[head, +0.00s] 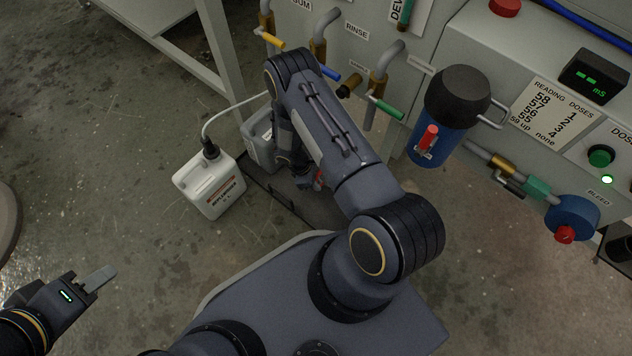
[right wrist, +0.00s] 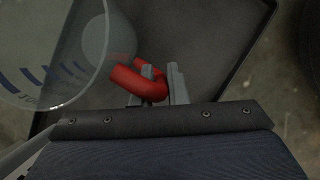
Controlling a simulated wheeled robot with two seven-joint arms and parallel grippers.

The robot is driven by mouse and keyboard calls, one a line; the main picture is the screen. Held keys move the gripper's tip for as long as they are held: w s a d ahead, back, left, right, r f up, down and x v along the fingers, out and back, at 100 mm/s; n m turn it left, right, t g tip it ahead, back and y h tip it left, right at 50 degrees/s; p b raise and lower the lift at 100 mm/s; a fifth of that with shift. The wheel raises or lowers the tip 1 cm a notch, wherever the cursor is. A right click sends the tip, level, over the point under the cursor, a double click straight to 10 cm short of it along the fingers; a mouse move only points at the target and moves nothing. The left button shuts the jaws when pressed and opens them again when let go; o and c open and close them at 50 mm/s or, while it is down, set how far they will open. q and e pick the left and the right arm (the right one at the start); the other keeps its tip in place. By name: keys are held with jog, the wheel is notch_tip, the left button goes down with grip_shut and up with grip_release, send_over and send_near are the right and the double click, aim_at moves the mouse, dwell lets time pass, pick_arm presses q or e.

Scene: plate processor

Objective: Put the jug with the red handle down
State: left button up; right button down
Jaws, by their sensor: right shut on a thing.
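The jug (right wrist: 45,60) is clear with blue marks, and its red handle (right wrist: 128,82) shows in the right wrist view. My right gripper (right wrist: 161,84) is shut on the red handle. The jug is partly cut off by the left edge of that view. Below it is a dark tray (right wrist: 215,50) with a raised rim; I cannot tell whether the jug touches it. In the head view my right arm hides most of the jug, and only a bit of red handle (head: 319,178) shows. My left gripper (head: 100,280) is empty at the lower left; its opening is unclear.
A white replenisher canister (head: 210,187) with a hose stands left of the tray. The processor cabinet (head: 350,60), with valves and a blue filter housing (head: 436,135), stands behind.

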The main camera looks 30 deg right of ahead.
jog(key=shift+f, duration=0.2)
jog(key=c, duration=1.4)
grip_release()
jog(key=shift+r, duration=0.1)
jog(key=shift+c, duration=0.2)
jog(key=shift+r, duration=0.1)
jog(key=shift+w+a+r, duration=0.1)
jog(key=shift+r, duration=0.25)
jog(key=p+v, duration=0.5)
jog(key=v, duration=0.6)
jog(key=shift+r, duration=0.1)
